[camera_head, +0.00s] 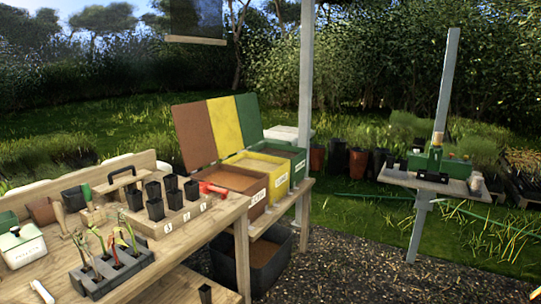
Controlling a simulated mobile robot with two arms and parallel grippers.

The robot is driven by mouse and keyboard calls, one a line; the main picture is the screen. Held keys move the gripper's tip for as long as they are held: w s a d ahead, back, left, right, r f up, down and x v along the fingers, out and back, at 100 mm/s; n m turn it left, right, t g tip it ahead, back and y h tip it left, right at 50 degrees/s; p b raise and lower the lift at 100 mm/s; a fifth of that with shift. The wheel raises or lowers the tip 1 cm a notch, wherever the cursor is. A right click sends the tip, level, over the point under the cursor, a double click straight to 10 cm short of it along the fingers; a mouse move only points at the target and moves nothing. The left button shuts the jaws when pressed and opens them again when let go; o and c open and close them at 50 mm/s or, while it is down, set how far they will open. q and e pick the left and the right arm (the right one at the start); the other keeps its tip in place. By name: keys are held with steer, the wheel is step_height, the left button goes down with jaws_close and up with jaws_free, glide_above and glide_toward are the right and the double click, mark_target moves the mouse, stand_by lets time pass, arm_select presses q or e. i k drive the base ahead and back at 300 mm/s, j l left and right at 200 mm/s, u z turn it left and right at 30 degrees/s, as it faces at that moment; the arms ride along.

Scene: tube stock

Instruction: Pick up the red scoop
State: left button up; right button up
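The red scoop (212,188) is small in the camera_head view, left of centre. It lies at the left side of the open brown bin (258,181), near the right end of the wooden bench (207,225). I cannot tell whether it rests on the bin's rim or in its contents.
A yellow bin (278,185) and a green bin (300,168) stand beside the brown one, lids raised. Black pots (155,209) in a wooden rack and a grey seedling tray (112,272) occupy the bench. A metal post (304,110) rises by the bins.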

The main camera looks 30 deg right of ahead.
mark_target(206, 188)
steer(key=i+l+u, duration=0.25)
steer(key=i+l, duration=0.75)
steer(key=i, duration=0.05)
